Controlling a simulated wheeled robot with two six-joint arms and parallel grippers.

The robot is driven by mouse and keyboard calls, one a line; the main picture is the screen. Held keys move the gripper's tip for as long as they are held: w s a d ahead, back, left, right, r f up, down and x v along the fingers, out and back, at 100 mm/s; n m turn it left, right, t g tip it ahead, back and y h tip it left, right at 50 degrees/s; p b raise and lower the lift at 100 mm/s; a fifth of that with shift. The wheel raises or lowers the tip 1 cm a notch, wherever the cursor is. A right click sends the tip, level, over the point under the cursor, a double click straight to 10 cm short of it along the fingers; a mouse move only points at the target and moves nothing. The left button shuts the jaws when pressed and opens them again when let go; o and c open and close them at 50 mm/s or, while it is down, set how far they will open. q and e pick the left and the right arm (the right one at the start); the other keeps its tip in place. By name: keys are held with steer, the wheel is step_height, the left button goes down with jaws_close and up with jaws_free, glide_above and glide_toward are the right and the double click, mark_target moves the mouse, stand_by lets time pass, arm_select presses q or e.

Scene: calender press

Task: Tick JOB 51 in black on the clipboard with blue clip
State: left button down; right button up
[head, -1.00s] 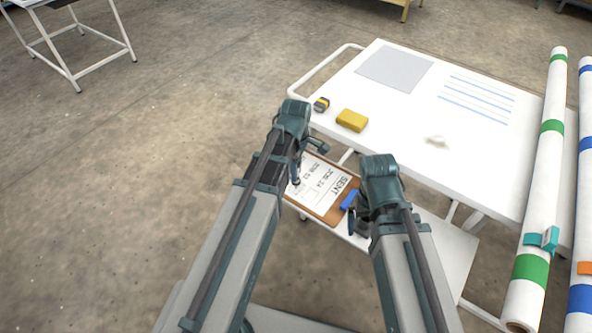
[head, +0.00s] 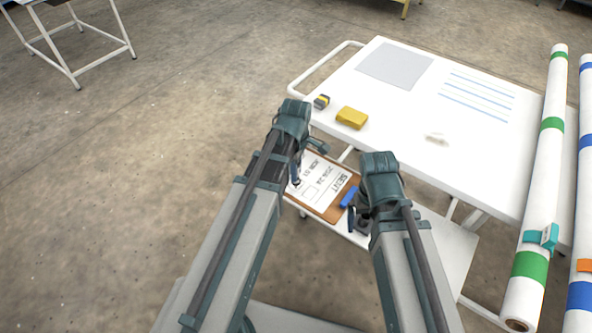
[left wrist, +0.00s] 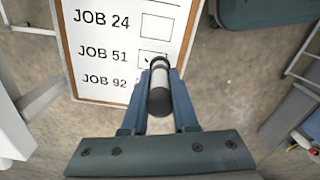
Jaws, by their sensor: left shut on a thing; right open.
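In the left wrist view the sheet (left wrist: 100,42) shows JOB 24, JOB 51 and JOB 92, each with a box. My left gripper (head: 297,182) is shut on a marker (left wrist: 159,92) with a white barrel and dark ends. The marker's far end is over the JOB 51 box (left wrist: 151,58), where a small dark mark shows; contact with the paper is unclear. My right gripper (head: 357,222) is open beside the blue clip.
The white cart top (head: 395,120) holds a yellow block (head: 352,118), a small black-and-yellow item (head: 322,101) and a crumpled white piece (head: 436,137). Long rolls with green bands (head: 541,195) and blue bands (head: 583,210) stand at the right. Bare floor lies to the left.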

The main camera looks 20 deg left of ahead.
arm_select(q)
steer(key=shift+r, duration=0.15)
arm_select(e)
steer(key=shift+r, duration=0.15)
arm_select(q)
step_height(320, 180, up, 6)
steer(key=p, duration=0.6)
arm_select(e)
step_height(320, 180, up, 6)
steer(key=shift+f, duration=0.15)
